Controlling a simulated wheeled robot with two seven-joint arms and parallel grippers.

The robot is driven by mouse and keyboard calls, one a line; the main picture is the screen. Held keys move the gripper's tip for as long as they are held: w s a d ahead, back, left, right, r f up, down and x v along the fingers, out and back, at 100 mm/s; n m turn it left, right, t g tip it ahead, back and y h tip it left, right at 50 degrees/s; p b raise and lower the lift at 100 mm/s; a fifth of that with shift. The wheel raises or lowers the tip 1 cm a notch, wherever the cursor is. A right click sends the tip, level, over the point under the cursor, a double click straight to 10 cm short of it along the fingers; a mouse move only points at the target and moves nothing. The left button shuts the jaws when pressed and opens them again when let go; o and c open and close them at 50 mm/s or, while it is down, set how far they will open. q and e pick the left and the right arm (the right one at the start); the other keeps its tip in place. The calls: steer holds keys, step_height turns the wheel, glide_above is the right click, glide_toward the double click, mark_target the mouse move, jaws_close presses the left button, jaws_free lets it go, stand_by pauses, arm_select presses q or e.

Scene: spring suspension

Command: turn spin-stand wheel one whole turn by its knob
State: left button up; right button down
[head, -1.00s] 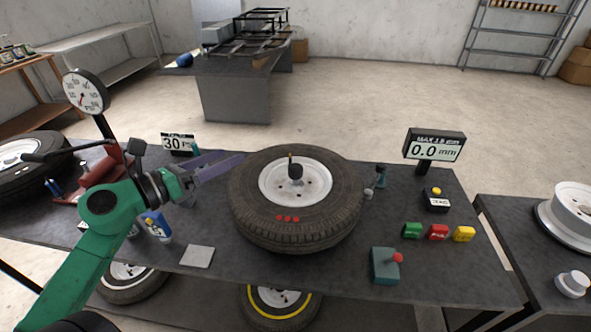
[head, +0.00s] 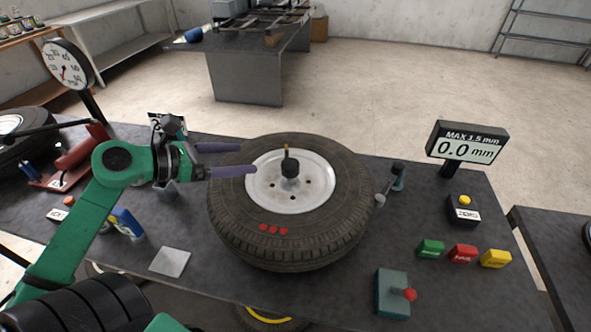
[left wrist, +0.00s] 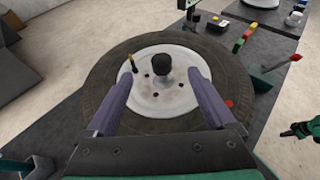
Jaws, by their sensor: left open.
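The spin-stand wheel (head: 290,235) lies flat on the dark table, a black tyre with a white rim (head: 305,195) and red dots on its near side. A black hub piece (head: 290,167) stands at the rim's centre. A thin dark knob with an orange tip (head: 286,150) shows beside it; in the left wrist view the knob (left wrist: 132,64) stands on the rim left of the hub. My left gripper (head: 256,158) is open and empty, its purple fingers reaching over the tyre's left side toward the rim. In the left wrist view its fingers (left wrist: 160,80) frame the hub and knob.
A display reading 0.0 mm (head: 466,148) stands at the back right. A small gauge post (head: 397,177) is close to the tyre's right side. Green, red and yellow blocks (head: 463,254) and a red-knobbed box (head: 393,293) sit at the right front. A dial gauge (head: 68,65) stands at left.

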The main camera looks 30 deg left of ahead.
mark_target(286, 165)
arm_select(q)
steer(key=f, duration=0.1)
steer(key=f+b, duration=0.2)
steer(key=shift+s+f, duration=0.15)
steer(key=shift+s, duration=0.15)
steer(key=shift+w+f, duration=0.1)
steer(key=shift+w, duration=0.1)
steer(key=p+x, duration=0.1)
steer(key=x, duration=0.3)
steer(key=p+x, duration=0.1)
steer(key=x, duration=0.4)
steer(key=p+x, duration=0.1)
steer(key=x, duration=0.4)
steer(key=shift+w+r, duration=0.1)
steer(key=shift+r, duration=0.2)
steer(key=shift+w+d+f, duration=0.15)
steer(key=shift+d+f, duration=0.05)
steer(key=shift+d, duration=0.05)
jaws_close()
arm_select(e)
steer(key=shift+s+a, duration=0.1)
steer(key=shift+s, duration=0.55)
